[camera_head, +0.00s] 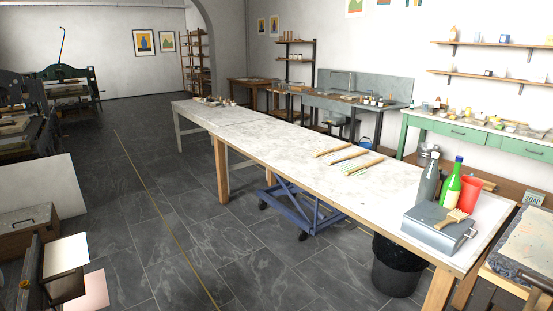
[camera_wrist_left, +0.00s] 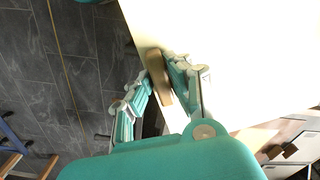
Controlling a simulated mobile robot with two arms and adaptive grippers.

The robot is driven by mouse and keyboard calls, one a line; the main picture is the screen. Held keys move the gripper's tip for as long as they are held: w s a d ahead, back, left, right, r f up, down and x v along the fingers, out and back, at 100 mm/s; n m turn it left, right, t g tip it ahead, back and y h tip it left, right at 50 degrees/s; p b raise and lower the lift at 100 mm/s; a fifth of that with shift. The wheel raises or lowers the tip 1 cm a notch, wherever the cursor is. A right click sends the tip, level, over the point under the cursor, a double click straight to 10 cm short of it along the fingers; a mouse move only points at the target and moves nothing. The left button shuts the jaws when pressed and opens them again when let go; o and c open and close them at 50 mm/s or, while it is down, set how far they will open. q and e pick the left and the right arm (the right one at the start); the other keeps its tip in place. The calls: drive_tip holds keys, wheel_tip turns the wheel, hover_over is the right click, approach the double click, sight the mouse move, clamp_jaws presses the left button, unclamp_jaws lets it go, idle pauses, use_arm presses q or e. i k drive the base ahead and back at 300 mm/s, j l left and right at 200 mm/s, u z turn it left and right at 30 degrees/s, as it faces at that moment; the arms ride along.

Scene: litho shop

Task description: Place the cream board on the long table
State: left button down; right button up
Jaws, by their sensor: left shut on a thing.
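In the left wrist view the cream board (camera_wrist_left: 235,60) is a large pale sheet filling the upper right, its lower left edge at my left gripper (camera_wrist_left: 165,78). The teal fingers are shut on that edge, with a brown strip showing between them. The head view does not show my left gripper; a cream panel (camera_head: 66,254) stands at its lower left, but I cannot tell if it is the held board. The long table (camera_head: 262,139) runs from centre left to lower right, with a pale, worn top. My right gripper is in neither view.
A blue cart (camera_head: 300,208) and black bin (camera_head: 396,268) stand below.

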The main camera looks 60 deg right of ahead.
sight(290, 149)
drive_tip(key=i+l+z, duration=0.3)
drive_tip(key=l, duration=0.2)
drive_tip(key=i+l+z, duration=0.1)
drive_tip(key=l+z, duration=0.15)
drive_tip(key=l, duration=0.25)
drive_tip(key=i+l+z, duration=0.55)
drive_tip(key=l, duration=0.2)
